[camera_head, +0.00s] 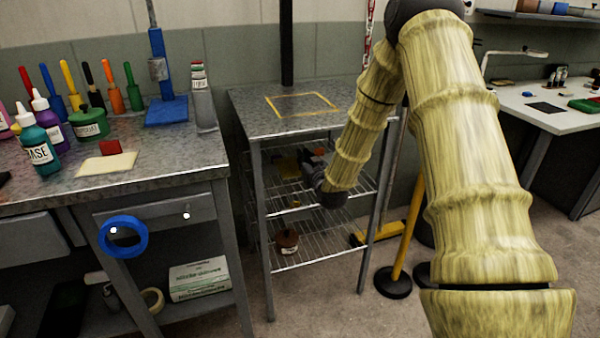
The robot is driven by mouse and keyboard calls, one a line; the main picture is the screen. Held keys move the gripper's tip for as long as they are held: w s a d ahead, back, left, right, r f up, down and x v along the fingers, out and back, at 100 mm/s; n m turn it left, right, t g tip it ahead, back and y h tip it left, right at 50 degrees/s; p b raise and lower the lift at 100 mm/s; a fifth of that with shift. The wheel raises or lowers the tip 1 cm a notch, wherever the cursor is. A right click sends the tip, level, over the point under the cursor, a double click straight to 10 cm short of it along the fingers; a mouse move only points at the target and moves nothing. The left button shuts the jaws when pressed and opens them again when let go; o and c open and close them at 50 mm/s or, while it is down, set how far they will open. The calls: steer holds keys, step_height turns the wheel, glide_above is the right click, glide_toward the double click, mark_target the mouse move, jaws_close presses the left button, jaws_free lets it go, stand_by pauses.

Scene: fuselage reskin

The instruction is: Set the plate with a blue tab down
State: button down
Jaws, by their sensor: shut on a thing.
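My arm reaches down into the open wire-shelf stand, under its metal top (245,108). My gripper (313,165) is small and dark, over the upper wire shelf (350,185). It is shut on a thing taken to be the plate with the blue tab. Its outline is too small and dark to tell, and I cannot make out a blue tab. A yellow piece (287,164) shows left of my gripper; I cannot tell whether they touch. A yellow outlined square (302,105) is marked on the bare stand top.
A workbench (150,165) with bottles and tools is at left. A yellow pole (405,235) on a dark base stands at right.

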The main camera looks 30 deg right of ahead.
steer(key=shift+w+f, duration=0.1)
steer(key=shift+f, duration=0.35)
steer(key=b, duration=0.1)
glide_above(303, 191)
step_height(303, 191, down, 5)
steer(key=shift+w+r, duration=0.1)
steer(key=shift+r, duration=0.05)
steer(key=shift+d+f+b, duration=0.1)
steer(key=shift+f+b, duration=0.3)
steer(key=shift+f, duration=1.65)
steer(key=shift+f, duration=0.15)
steer(key=c, duration=1.5)
jaws_free()
steer(key=shift+c, duration=0.2)
